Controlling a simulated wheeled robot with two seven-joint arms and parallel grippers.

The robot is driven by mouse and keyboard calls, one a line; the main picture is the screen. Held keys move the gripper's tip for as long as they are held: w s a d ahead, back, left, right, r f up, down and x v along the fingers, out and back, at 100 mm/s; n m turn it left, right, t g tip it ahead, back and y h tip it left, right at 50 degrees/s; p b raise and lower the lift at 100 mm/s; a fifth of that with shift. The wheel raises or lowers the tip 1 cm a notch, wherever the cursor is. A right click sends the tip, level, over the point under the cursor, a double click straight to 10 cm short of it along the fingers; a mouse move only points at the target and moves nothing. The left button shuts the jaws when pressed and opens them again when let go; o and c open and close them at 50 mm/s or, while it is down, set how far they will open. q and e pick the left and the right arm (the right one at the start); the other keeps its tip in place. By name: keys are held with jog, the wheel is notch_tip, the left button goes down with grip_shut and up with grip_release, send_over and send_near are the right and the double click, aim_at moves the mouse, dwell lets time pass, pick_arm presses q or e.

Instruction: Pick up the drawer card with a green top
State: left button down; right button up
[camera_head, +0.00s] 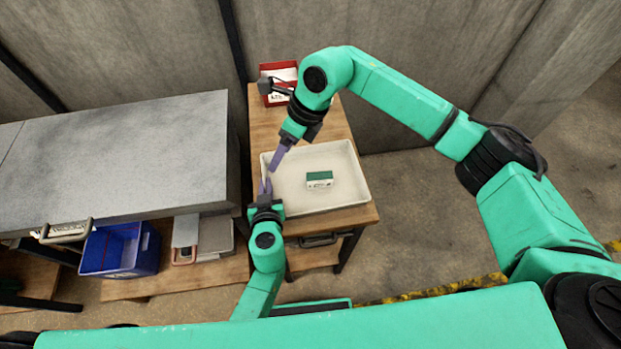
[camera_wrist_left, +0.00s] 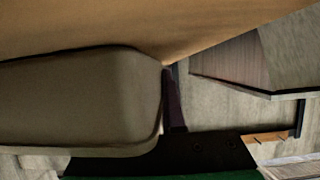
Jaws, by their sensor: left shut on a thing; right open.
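The drawer card, a small white block with a green top (camera_head: 319,179), lies in a shallow white tray (camera_head: 352,188) on the wooden table in the head view. My left gripper (camera_head: 266,186) is at the tray's left rim, shut on what looks like that rim. In the left wrist view, a dark finger (camera_wrist_left: 174,100) touches the end of a large rounded beige-grey surface, probably the tray's side. My right gripper (camera_head: 280,165) is open above the tray's left part, left of the card and apart from it. The exact contact at the left fingertips is hard to see.
A red box (camera_head: 282,76) with white contents stands at the table's back. A grey-topped cabinet (camera_head: 120,155) is on the left, with a blue bin (camera_head: 118,252) and grey trays (camera_head: 215,237) low beside it. Bare floor lies right of the table.

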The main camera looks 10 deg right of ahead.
jog(key=a+r+m+y, duration=0.1)
jog(key=a+r+y, duration=0.7)
jog(key=a+r, duration=0.3)
jog(key=w+r+m+t+y, duration=0.5)
jog(key=r+m, duration=0.1)
jog(key=r, duration=0.7)
jog(key=w+d+r+m+t+h, duration=0.2)
jog(key=w+d+m+t+h, duration=0.4)
jog(key=w+d+m+t, duration=0.55)
jog(key=m+g+h, duration=1.2)
jog(key=g, duration=0.5)
send_near(322, 176)
jog(key=shift+n+t, duration=0.25)
notch_tip(322, 176, down, 11)
jog(key=shift+s+d+f, duration=0.15)
grip_shut()
